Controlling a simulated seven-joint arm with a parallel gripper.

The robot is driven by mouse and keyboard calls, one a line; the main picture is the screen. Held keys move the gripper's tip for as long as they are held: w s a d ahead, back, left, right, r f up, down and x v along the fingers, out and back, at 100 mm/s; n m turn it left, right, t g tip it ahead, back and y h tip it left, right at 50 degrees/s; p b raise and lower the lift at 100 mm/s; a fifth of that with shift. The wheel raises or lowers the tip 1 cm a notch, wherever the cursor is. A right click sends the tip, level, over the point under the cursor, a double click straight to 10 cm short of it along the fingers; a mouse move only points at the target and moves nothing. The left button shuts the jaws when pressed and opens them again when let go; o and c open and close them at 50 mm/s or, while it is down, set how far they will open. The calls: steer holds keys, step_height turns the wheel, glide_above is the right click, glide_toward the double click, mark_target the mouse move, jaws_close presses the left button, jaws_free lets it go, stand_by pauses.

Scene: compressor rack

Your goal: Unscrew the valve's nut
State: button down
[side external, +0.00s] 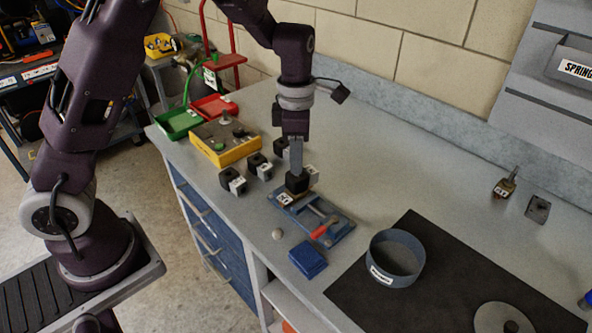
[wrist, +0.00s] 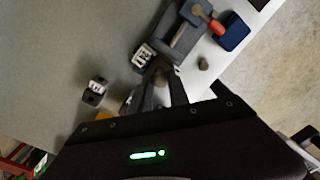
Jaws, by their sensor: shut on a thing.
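A blue vise (side external: 335,229) with a red handle (side external: 320,231) lies on the bench; it also shows in the wrist view (wrist: 190,32). My gripper (side external: 297,184) points down at the vise's far left end. In the wrist view its two fingers (wrist: 163,80) are closed around a small dark brownish part (wrist: 162,68), which looks like the valve's nut. The fingers hide most of the valve, and I cannot see the thread.
Several black blocks with white labels (side external: 232,181) stand left of the vise. A blue block (side external: 307,259) and a small round knob (side external: 278,234) lie in front. A blue round bin (side external: 380,277) stands on a black mat (side external: 438,285). A yellow tray (side external: 237,154) is at back left.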

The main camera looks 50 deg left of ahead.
steer(key=shift+r, duration=1.85)
